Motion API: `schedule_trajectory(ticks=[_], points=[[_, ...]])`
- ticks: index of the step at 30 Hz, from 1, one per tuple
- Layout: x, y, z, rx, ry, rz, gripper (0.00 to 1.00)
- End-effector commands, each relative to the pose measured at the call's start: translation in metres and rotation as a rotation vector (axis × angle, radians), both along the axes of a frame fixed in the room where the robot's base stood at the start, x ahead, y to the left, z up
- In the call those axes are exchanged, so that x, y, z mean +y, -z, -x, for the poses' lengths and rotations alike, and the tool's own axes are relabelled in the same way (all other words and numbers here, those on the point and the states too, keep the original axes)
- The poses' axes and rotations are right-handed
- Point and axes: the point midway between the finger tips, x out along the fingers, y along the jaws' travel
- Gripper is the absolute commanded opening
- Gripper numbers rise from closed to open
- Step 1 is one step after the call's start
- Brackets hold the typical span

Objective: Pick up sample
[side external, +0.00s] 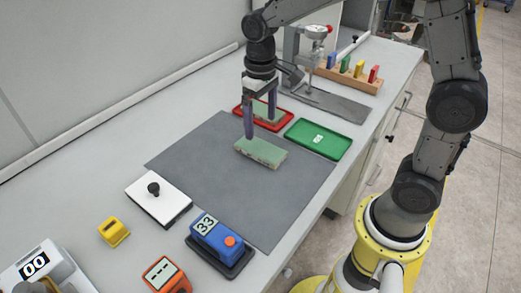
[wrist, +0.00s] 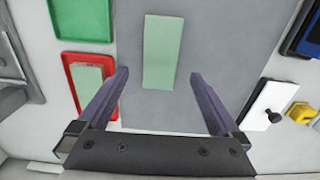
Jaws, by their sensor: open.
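A pale green sample slab (side external: 264,152) lies on the grey mat and also shows in the wrist view (wrist: 162,42). A second, similar slab (wrist: 90,90) lies in the red tray (wrist: 70,62); in the side view it is partly behind my gripper. My gripper (side external: 260,128) is open and empty, fingers pointing down, at the far end of the slab on the mat. In the wrist view the near end of that slab sits between my fingertips (wrist: 160,75), with room on both sides. I cannot tell the exact height of the fingertips above the mat.
The empty-looking green tray (side external: 330,146) with a small white label lies right of the slab. A white plate with a black knob (side external: 165,205), a blue device (side external: 213,235) and an orange timer (side external: 167,274) stand in front. A dial gauge stand (side external: 312,50) is behind.

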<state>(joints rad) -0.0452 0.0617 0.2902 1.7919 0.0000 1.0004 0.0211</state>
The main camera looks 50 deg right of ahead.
Motion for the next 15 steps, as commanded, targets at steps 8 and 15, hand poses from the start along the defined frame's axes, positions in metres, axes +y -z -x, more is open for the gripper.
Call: schedule_trajectory(ticks=[8, 15], points=[[0.0, 0.027, 0.0, -0.002, 0.0, 0.0, 1.0], [0.001, 0.056, -0.002, 0.003, 0.0, 0.0, 1.0]])
